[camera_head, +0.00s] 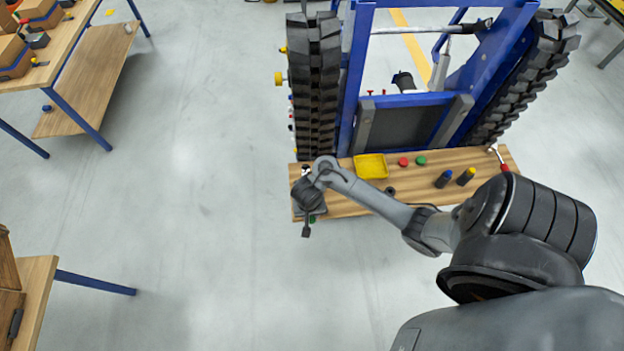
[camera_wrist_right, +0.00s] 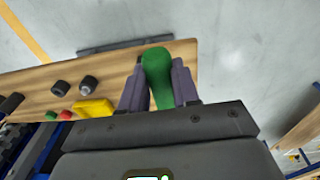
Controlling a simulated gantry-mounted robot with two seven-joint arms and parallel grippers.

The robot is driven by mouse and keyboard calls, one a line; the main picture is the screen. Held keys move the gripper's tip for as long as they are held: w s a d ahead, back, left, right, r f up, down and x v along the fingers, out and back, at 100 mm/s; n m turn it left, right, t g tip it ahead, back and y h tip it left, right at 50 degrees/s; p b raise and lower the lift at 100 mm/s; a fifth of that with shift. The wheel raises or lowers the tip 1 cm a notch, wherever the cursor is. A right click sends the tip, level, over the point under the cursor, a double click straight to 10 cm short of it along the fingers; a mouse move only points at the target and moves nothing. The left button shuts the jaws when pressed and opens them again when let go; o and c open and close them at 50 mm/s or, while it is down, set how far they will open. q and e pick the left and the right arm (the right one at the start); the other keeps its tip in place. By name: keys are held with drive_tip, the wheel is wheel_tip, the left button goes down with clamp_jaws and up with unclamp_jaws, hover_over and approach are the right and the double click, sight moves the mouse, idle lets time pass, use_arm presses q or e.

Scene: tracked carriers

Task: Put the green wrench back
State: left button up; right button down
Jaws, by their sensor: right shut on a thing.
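The green wrench shows in the right wrist view as a green rounded handle (camera_wrist_right: 157,75) between my right gripper's two fingers (camera_wrist_right: 158,88). The gripper is shut on it. In the head view my right gripper (camera_head: 307,200) is over the left end of the wooden shelf (camera_head: 345,207). Only a small green spot (camera_head: 312,219) shows beside it. I cannot tell whether the wrench touches the shelf. My left gripper is not in view.
On the shelf are a yellow tray (camera_head: 370,167), a red round piece (camera_head: 403,161), a green round piece (camera_head: 421,160), two dark cylinders (camera_head: 444,179) and a red-handled tool (camera_head: 503,166). A blue-framed tracked carrier (camera_head: 345,90) stands behind.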

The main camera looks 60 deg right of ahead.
drive_tip(key=d+f+b, duration=0.2)
drive_tip(key=d, duration=0.1)
drive_tip(key=w+d+f+b, duration=0.1)
drive_tip(key=d+f, duration=0.1)
drive_tip(key=d, duration=0.1)
drive_tip(key=w+d+f+b, duration=0.1)
drive_tip(key=d+b, duration=0.1)
drive_tip(key=d, duration=0.1)
drive_tip(key=shift+d+f+b, duration=0.1)
drive_tip(key=shift+f+b, duration=0.2)
drive_tip(key=shift+f, duration=0.1)
drive_tip(key=f+b, duration=0.1)
drive_tip(key=f, duration=0.1)
drive_tip(key=d+f+b, duration=0.1)
drive_tip(key=f, duration=0.1)
drive_tip(key=shift+w+f+b, duration=0.1)
drive_tip(key=shift+w+b, duration=0.05)
drive_tip(key=shift+b, duration=0.25)
drive_tip(key=shift+f, duration=0.15)
drive_tip(key=shift+f, duration=0.15)
drive_tip(key=c, duration=0.8)
unclamp_jaws()
